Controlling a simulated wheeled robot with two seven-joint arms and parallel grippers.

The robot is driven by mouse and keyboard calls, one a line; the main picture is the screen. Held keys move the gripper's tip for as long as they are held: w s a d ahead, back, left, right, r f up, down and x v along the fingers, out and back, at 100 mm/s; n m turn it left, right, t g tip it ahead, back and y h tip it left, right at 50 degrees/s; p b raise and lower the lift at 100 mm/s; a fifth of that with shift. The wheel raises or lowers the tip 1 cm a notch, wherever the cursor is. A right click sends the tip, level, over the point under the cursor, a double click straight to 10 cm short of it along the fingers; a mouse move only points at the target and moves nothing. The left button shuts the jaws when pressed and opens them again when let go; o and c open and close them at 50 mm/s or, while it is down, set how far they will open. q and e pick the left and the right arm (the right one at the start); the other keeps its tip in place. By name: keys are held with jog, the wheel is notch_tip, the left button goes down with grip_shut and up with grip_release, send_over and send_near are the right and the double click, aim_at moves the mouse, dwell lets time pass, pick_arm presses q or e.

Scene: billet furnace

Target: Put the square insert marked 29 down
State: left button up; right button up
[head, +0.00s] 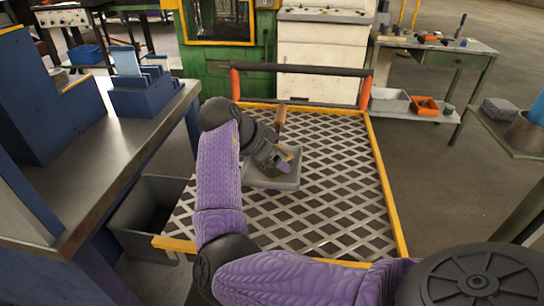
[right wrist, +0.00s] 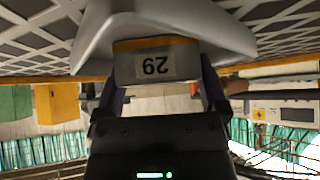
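The square insert marked 29 (right wrist: 155,62) shows in the right wrist view as a grey block with an orange band, its label upside down. My right gripper (right wrist: 160,88) has a finger on each side of it and is shut on it. In the head view my right gripper (head: 277,162) reaches down over a grey tray (head: 284,184) on the mesh-topped cart, largely hiding the insert. The tray (right wrist: 222,32) also shows right behind the insert in the wrist view. I cannot tell whether the insert touches it. My left gripper is not in view.
The cart has a lattice top (head: 335,190) with yellow edges and a dark push bar (head: 300,70). A wooden-handled tool (head: 280,117) lies just beyond the tray. A workbench (head: 100,150) with blue holders stands left, above a dark bin (head: 150,213). The cart's right side is clear.

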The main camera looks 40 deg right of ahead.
jog(key=shift+o, duration=0.2)
jog(key=shift+r, duration=0.1)
jog(key=p+v, duration=0.4)
jog(key=v, duration=0.8)
